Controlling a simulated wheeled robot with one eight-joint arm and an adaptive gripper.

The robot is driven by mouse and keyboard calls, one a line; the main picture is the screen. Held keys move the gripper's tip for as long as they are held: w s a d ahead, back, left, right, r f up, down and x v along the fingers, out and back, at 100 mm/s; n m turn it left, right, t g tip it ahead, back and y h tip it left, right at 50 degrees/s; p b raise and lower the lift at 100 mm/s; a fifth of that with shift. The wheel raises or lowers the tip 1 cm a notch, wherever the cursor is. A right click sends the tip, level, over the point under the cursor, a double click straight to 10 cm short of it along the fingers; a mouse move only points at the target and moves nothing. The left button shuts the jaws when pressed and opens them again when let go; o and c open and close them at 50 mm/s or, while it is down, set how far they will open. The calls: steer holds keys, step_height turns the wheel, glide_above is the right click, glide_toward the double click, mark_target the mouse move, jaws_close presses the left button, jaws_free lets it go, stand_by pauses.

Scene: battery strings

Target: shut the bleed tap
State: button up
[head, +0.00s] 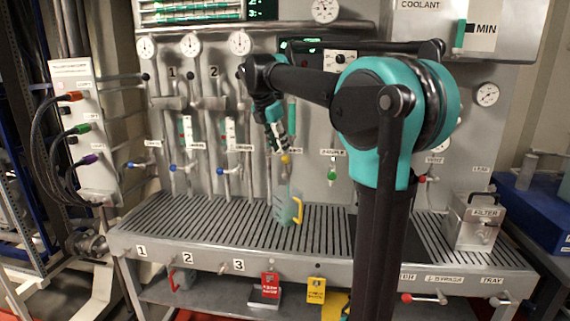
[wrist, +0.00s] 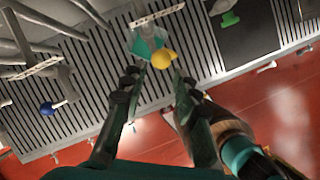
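A tap with a yellow knob (head: 285,159) sits low on the grey panel; its label is too small to read, so I cannot confirm it is the bleed tap. In the wrist view the yellow knob (wrist: 163,58) lies just beyond my gripper's fingertips, between their lines. My gripper (wrist: 157,80) is open and empty, its two dark fingers apart. In the head view my gripper (head: 277,143) points down close above the knob; contact cannot be told. A pale teal jug (head: 285,205) with a yellow handle stands on the slatted tray below the tap.
Blue-knobbed taps (head: 222,171) are to the left and a green-knobbed tap (head: 332,175) to the right. The slatted tray (head: 190,215) is mostly clear. A metal filter box (head: 477,225) stands at its right end. Red (head: 270,287) and yellow (head: 316,290) tags hang in front.

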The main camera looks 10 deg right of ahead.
mark_target(284, 156)
steer(key=x, duration=0.7)
steer(key=shift+d+f, duration=0.15)
steer(key=shift+f, duration=0.2)
jaws_close()
